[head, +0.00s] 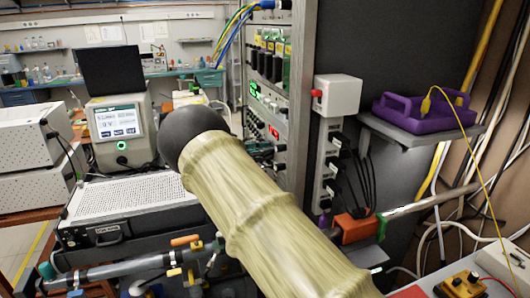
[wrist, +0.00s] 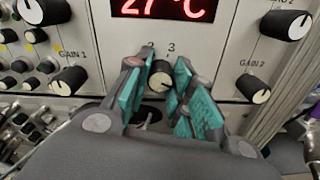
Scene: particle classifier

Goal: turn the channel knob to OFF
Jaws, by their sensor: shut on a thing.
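The channel knob (wrist: 160,80) is a small dark knob with a pale face, on the light panel in the wrist view. The digits 2 and 3 are printed just above it; I cannot see an OFF mark. My gripper (wrist: 161,68) has its teal-padded fingers on the left and right sides of the knob, shut on it. The lower part of the knob's surround is partly hidden by the fingers. In the head view, my gripper (head: 259,150) is small and mostly hidden behind my arm, close to the rack panel; the knob cannot be made out there.
A red display (wrist: 165,9) reading 27 °C is above the knob. The GAIN 1 knob (wrist: 67,80) is to the left and the GAIN 2 knob (wrist: 252,87) to the right. Smaller knobs and connectors crowd the far left. A white box (head: 338,95) stands right of the rack.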

